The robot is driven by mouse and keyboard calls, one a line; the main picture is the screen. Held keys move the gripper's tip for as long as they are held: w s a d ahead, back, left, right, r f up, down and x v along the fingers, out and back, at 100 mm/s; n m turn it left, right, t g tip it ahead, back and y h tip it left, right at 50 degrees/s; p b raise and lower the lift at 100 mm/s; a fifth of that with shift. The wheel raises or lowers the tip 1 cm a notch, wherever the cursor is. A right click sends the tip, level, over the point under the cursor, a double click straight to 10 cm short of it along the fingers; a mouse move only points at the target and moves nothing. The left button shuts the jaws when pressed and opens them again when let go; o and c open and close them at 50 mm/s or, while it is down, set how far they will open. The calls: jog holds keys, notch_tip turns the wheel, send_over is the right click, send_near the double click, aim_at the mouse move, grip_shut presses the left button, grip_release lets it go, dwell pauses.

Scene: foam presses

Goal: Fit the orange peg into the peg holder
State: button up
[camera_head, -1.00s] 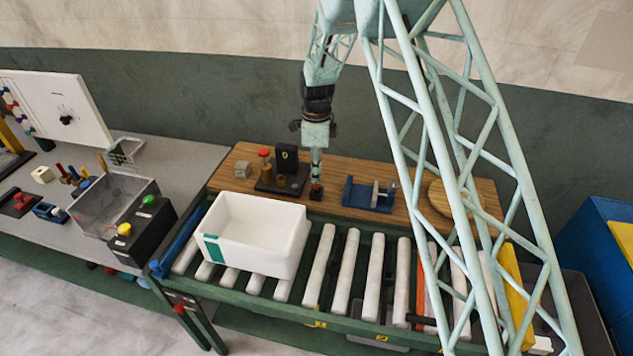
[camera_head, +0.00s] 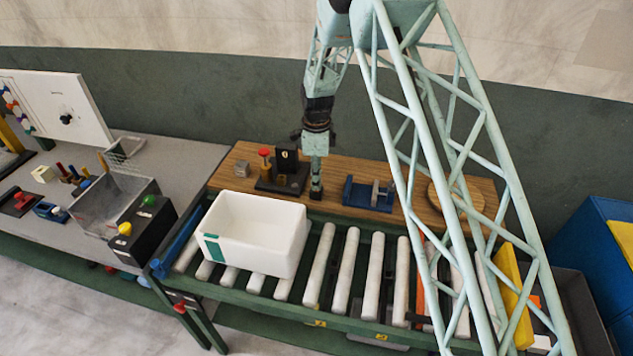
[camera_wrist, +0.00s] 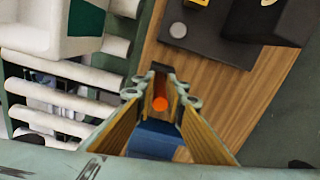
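My gripper (camera_head: 316,190) points down at the front edge of the wooden board, left of the blue vise. In the wrist view its two fingers (camera_wrist: 161,100) are apart, with an orange peg (camera_wrist: 160,103) between their tips. A gap shows on both sides of the peg, so it does not look gripped. A small dark block (camera_wrist: 160,70) lies right at the peg; I cannot tell whether the peg stands in it. In the head view my gripper hides the peg. I cannot tell for sure which item is the peg holder.
A black fixture (camera_head: 285,172) with a red-topped part stands left of my gripper. A blue vise (camera_head: 368,194) stands to the right, also seen in the wrist view (camera_wrist: 152,139). A white bin (camera_head: 252,234) sits on the roller conveyor (camera_head: 345,270) in front.

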jog(key=o, duration=0.3)
jog(key=shift+o, duration=0.2)
jog(key=shift+r, duration=0.1)
notch_tip(320, 180, up, 11)
jog(key=shift+f+b, duration=0.1)
jog(key=shift+b, duration=0.25)
jog(key=shift+r, duration=0.65)
dwell(0.4)
